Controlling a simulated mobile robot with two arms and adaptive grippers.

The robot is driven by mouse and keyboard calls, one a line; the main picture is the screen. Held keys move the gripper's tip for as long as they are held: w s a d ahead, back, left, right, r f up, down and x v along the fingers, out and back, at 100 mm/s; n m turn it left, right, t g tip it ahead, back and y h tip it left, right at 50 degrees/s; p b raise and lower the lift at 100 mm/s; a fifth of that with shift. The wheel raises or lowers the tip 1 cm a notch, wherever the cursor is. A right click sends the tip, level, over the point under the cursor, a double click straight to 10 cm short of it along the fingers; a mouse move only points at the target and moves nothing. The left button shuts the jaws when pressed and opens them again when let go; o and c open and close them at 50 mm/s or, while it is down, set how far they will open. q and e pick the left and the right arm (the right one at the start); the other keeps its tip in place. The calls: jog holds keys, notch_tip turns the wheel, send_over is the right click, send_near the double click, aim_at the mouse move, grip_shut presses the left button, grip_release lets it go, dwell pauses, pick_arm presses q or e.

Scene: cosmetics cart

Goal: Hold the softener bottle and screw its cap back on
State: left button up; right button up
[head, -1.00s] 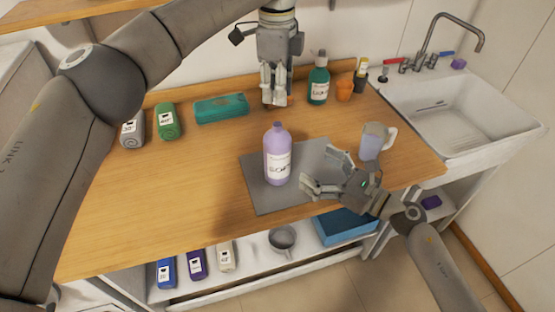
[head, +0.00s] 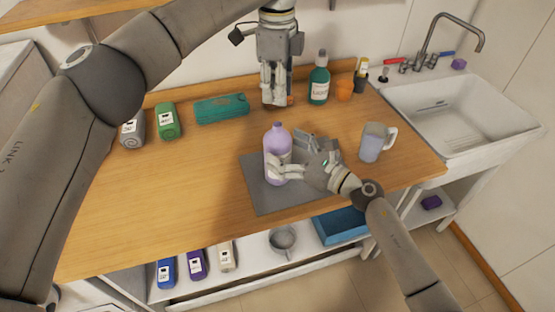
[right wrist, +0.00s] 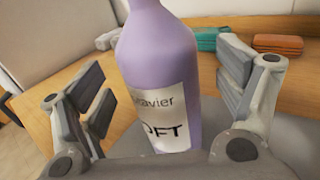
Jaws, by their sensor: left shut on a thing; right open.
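The lilac softener bottle (head: 274,142) stands upright on the grey mat (head: 262,200); no cap shows on its neck. My right gripper (head: 286,158) is open at the bottle, its fingers on either side of the body. In the right wrist view the bottle (right wrist: 160,60), with its white label, stands between the open fingers (right wrist: 165,90), with a gap visible on each side. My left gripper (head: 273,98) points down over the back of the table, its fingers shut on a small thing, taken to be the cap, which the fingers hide.
A jug (head: 373,143) stands right of the mat. The table's front left is clear.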

jog(key=shift+x, duration=1.2)
jog(key=shift+c, duration=0.4)
jog(key=c, duration=1.5)
pick_arm(q)
send_over(278, 124)
jog(key=shift+f, duration=2.45)
jog(key=shift+f, duration=0.15)
jog(key=shift+f, duration=0.75)
jog(key=shift+f, duration=0.6)
